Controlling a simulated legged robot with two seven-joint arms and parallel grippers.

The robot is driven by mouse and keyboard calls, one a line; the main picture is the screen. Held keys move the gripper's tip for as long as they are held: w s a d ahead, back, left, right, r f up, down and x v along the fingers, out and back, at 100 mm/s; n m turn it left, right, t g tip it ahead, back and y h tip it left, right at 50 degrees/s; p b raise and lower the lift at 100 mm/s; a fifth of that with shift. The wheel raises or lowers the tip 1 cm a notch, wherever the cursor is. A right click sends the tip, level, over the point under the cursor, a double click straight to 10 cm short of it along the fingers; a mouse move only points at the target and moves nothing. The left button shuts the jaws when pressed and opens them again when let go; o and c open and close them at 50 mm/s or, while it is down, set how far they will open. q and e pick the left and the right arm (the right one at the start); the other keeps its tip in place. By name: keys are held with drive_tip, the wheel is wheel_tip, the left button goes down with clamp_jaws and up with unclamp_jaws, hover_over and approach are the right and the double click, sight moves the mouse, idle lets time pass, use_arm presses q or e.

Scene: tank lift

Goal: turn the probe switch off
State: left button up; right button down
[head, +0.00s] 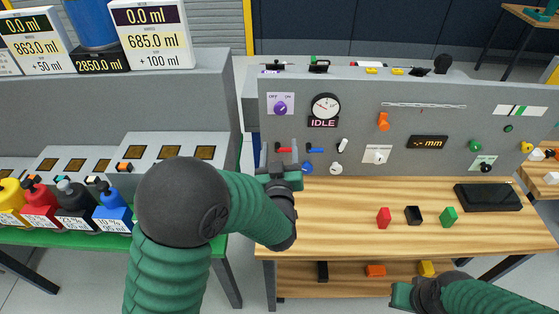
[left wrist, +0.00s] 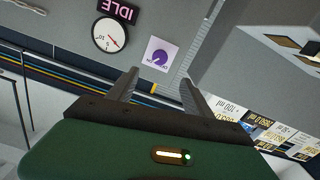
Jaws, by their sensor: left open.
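A purple rotary knob (head: 281,107) on a white plate marked OFF and ON sits at the upper left of the grey panel. It also shows upside down in the left wrist view (left wrist: 160,57), just beyond the fingertips. The word "probe" is not legible on any plate. My left gripper (head: 280,155) is open and empty, below the knob and in front of the panel. In the left wrist view its two fingers (left wrist: 160,84) are spread apart, not touching the knob. My right gripper (head: 401,296) is low at the bottom right, clear of the panel; its jaws are unclear.
A dial (head: 325,106) with an IDLE sign is right of the knob. Small red and blue levers sit below. Colored blocks and a black tablet (head: 488,197) lie on the wooden bench (head: 340,215).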

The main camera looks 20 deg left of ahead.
use_arm(q)
drive_tip(key=v, duration=0.4)
idle(0.3)
drive_tip(key=shift+b, duration=0.3)
